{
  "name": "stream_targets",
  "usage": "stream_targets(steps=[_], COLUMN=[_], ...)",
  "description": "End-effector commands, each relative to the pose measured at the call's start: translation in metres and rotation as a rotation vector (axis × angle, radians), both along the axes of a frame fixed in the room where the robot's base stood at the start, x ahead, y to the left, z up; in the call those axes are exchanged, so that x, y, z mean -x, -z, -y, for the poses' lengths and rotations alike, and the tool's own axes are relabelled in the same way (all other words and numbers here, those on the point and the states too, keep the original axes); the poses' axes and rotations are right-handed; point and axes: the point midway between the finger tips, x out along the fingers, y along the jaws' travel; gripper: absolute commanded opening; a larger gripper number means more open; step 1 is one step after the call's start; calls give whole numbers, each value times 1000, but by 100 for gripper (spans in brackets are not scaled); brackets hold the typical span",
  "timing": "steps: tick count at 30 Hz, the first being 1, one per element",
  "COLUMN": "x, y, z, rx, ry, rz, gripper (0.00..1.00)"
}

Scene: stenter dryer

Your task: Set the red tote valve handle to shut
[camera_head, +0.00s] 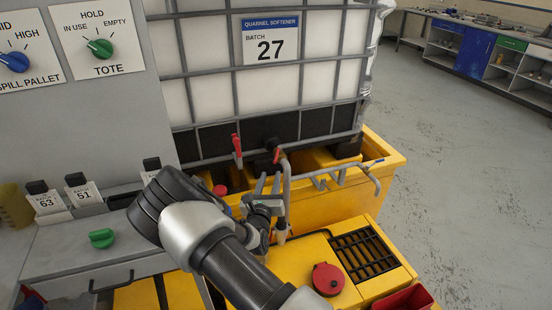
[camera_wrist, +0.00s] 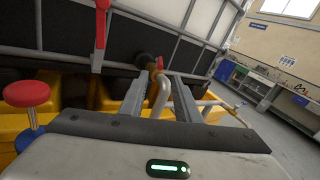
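The white caged tote (camera_head: 330,58), labelled batch 27, stands on a yellow spill pallet (camera_head: 385,156). At its foot a dark outlet carries a small red handle (camera_head: 276,155), above a grey pipe (camera_head: 286,185). This handle also shows in the wrist view (camera_wrist: 160,63), just beyond my fingertips. A longer upright red lever (camera_head: 237,145) is on the cage to the left; it also shows in the wrist view (camera_wrist: 101,22). I cannot tell which is the tote valve handle. My gripper (camera_head: 269,182) is open; its fingers (camera_wrist: 158,80) appear either side of the pipe, with no visible grip.
A panel has a green TOTE knob (camera_head: 100,47) and a blue spill pallet knob (camera_head: 16,61). A red mushroom knob (camera_wrist: 27,93) stands left of my gripper. A red round cap (camera_head: 328,279) and black grate (camera_head: 363,254) are in front. Floor at right is clear.

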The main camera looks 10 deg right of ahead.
Motion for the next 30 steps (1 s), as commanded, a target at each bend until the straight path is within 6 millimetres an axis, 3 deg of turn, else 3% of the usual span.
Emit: stream_targets(steps=[9,15,21,30], x=[-68,-100,-115,-117], y=[0,0,0,-1], z=[24,34,38,39], rx=[0,0,0,0], ry=[2,2,2,1], rz=[1,0,-1,-1], gripper=[30,30,30,30])
